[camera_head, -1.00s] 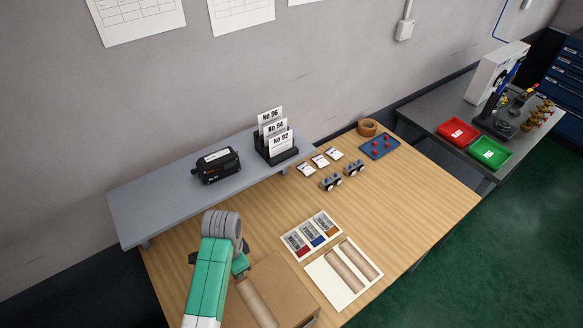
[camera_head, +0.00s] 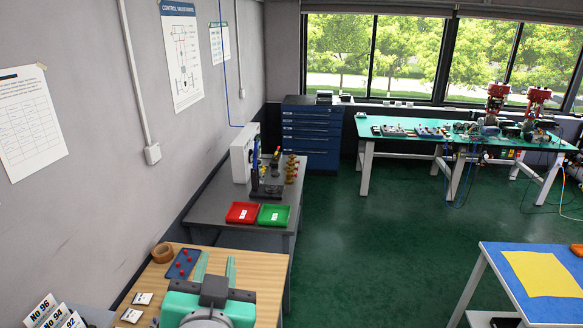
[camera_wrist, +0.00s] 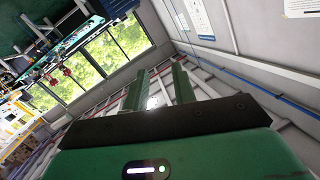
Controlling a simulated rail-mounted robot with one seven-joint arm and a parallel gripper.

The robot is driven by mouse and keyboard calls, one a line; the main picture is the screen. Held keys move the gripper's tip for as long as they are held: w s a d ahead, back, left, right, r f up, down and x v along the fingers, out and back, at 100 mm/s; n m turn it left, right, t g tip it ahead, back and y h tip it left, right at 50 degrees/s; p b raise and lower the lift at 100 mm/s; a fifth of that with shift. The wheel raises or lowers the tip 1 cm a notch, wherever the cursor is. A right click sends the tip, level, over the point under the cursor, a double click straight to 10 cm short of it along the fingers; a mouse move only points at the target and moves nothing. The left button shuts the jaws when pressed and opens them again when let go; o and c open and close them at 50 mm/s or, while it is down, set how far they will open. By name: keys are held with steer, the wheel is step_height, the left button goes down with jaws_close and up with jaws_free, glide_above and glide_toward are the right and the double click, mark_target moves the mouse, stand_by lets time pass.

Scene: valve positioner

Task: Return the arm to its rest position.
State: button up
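My gripper (camera_head: 216,265) is at the bottom of the head view, in front of the wooden table (camera_head: 262,275). Its two green fingers stand apart and point away from the camera. In the wrist view my gripper (camera_wrist: 159,82) also shows a clear gap between the fingers, with nothing held. That view is tilted and looks up past the fingers toward ceiling beams, windows and wall. My gripper's body hides part of the table.
On the table are a blue tray with red pieces (camera_head: 183,263), a tape roll (camera_head: 162,252) and white cards (camera_head: 142,298). A grey bench beyond holds red (camera_head: 242,212) and green (camera_head: 273,215) trays. Open green floor (camera_head: 370,235) lies to the right.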

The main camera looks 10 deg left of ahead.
steer(key=s+d+r+t+h+p, duration=0.1)
steer(key=s+d+r+t+h, duration=0.2)
steer(key=d+r, duration=0.4)
steer(key=s+d+r+t, duration=0.3)
steer(key=s+d+r, duration=0.25)
steer(key=r, duration=0.25)
steer(key=s+d+r+t+h+p, duration=0.1)
steer(key=s+d+r+t+h, duration=0.15)
steer(key=s+d+r, duration=0.4)
step_height(320, 180, down, 34)
steer(key=w+a+b, duration=0.1)
steer(key=w+b, duration=0.1)
steer(key=b, duration=3.2)
steer(key=shift+r+b, duration=0.2)
steer(key=shift+b, duration=0.2)
steer(key=shift+w+a+t+y, duration=0.1)
steer(key=shift+t+y, duration=0.15)
